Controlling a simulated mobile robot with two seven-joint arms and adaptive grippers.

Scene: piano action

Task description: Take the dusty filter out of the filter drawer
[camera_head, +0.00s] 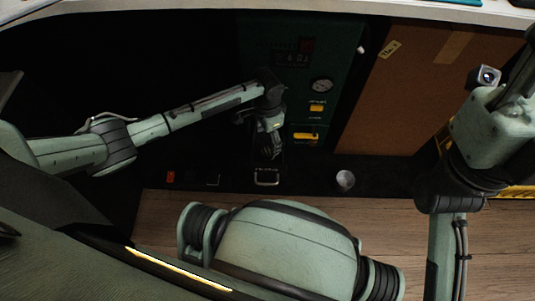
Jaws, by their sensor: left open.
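My left gripper (268,153) is open and points down in front of the dark green machine (330,60). Directly below it is a dark drawer front with a pale handle (267,182), which seems to be the filter drawer. The gripper and the shadow hide most of the space behind the handle. I cannot make out the dusty filter there. My right arm stands at the right edge, and its gripper is not in view.
The machine carries a round gauge (322,85) and a yellow handle (306,136). A brown cardboard box (405,85) stands to its right. A small grey cup-like object (345,179) is right of the drawer. Wooden floor (160,205) lies in front.

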